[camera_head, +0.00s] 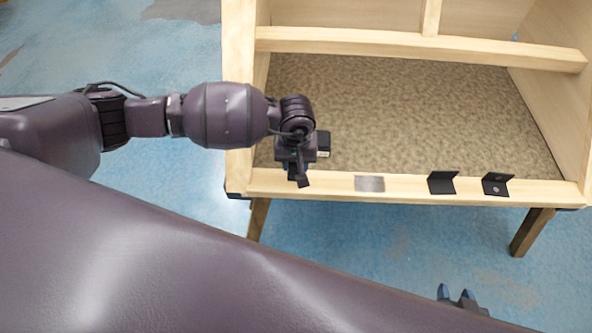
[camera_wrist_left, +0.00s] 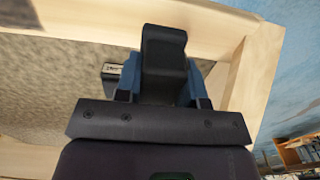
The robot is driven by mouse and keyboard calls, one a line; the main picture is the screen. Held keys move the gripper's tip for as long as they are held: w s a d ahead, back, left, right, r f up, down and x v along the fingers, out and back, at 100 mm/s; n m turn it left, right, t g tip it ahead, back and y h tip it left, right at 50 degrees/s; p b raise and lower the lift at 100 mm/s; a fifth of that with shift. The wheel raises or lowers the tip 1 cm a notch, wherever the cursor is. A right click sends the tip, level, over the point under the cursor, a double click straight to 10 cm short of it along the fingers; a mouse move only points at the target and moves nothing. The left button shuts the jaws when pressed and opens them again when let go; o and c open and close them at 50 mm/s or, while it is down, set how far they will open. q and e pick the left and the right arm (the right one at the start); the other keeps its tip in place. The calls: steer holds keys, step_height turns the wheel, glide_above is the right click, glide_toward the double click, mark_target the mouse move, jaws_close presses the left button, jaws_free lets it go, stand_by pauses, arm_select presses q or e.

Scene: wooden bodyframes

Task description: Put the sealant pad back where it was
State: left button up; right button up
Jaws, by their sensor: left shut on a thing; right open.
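My left gripper (camera_head: 298,168) is over the near left corner of the wooden frame, just above the front rail. It is shut on a dark, angular piece; this black piece (camera_wrist_left: 163,58) shows between its blue fingers in the left wrist view. I cannot tell for sure whether it is the sealant pad. A flat grey rectangular patch (camera_head: 369,183) lies on the front rail, right of the gripper. My right gripper (camera_head: 458,293) shows only its blue-tipped fingers at the bottom, open and empty, in front of the frame.
Two black angle brackets, one (camera_head: 442,182) left of the other (camera_head: 496,184), sit on the front rail (camera_head: 405,193). A small dark box with a pale face (camera_head: 323,144) is beside my left gripper. The speckled panel (camera_head: 410,110) inside the frame is otherwise clear.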

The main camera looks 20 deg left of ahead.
mark_target(296, 173)
arm_select(q)
steer(key=shift+f+b, duration=0.3)
steer(key=shift+f, duration=1.9)
steer(key=shift+f, duration=0.15)
steer(key=o, duration=0.8)
